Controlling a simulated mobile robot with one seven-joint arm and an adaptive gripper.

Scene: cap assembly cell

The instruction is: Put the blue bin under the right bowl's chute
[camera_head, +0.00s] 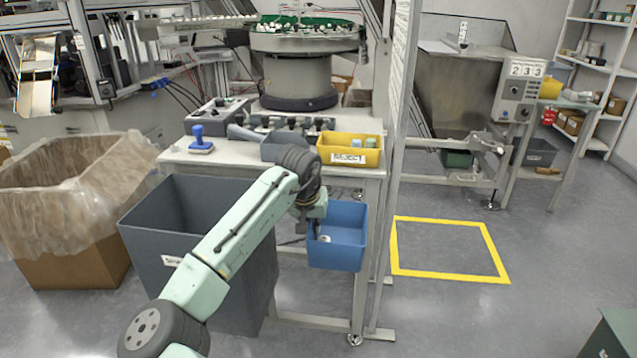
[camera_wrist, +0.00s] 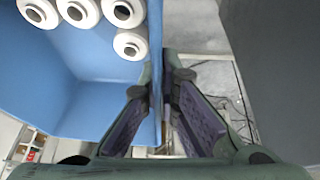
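The blue bin (camera_head: 345,237) is in front of the table's right leg in the head view, upright, with pale round parts inside. The wrist view shows the bin's inside (camera_wrist: 75,85) and several white ring-shaped caps (camera_wrist: 130,44). My gripper (camera_wrist: 163,85) is shut on the bin's wall, one finger on each side. In the head view my gripper (camera_head: 317,212) is at the bin's left rim. Whether the bin touches anything below is unclear. A green bowl feeder (camera_head: 305,40) stands behind the table. I cannot identify its chute or a second bowl.
A large grey bin (camera_head: 185,225) stands left of the blue bin, close to my arm. A lined cardboard box (camera_head: 75,265) is farther left. The table holds a yellow tray (camera_head: 350,158). A yellow floor square (camera_head: 450,277) at right is empty. A metal post (camera_head: 395,150) stands between.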

